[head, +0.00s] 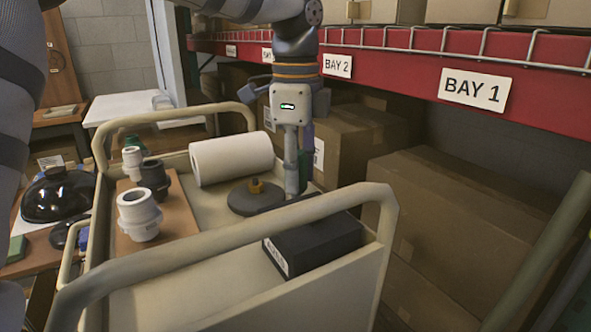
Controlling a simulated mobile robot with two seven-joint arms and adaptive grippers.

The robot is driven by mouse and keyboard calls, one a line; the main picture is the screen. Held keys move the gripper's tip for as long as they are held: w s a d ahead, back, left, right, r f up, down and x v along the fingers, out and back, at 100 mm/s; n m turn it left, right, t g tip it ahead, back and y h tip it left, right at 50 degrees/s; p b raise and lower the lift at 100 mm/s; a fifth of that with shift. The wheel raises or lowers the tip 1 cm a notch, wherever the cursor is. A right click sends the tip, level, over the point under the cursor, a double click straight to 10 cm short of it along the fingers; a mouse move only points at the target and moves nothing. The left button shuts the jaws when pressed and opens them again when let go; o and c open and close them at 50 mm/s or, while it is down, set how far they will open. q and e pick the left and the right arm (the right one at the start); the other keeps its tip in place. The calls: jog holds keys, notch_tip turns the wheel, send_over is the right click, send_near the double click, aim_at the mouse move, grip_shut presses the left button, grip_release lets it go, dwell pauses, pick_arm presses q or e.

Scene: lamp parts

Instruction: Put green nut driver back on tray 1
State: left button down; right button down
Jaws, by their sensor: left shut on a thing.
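My left gripper (299,180) points straight down over the right side of the beige cart (385,225), beside a dark round base (256,198) with a brass fitting on top. I cannot pick out a green nut driver for certain. No tray labelled 1 can be read. A black box (318,243) with a small unreadable label lies at the cart's near right. My right gripper is not in view.
A white roll (231,158) lies behind the round base. A wooden board (178,222) holds white and dark fittings at the cart's left. The cart's raised handle (220,247) crosses the front. Cardboard boxes (470,225) and a red shelf (400,73) stand to the right.

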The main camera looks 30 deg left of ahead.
pick_arm(q)
jog(key=c, duration=1.5)
grip_release()
jog(key=shift+f, duration=0.15)
notch_tip(320, 180, up, 12)
jog(key=shift+r+b, duration=0.2)
jog(key=shift+b, duration=0.15)
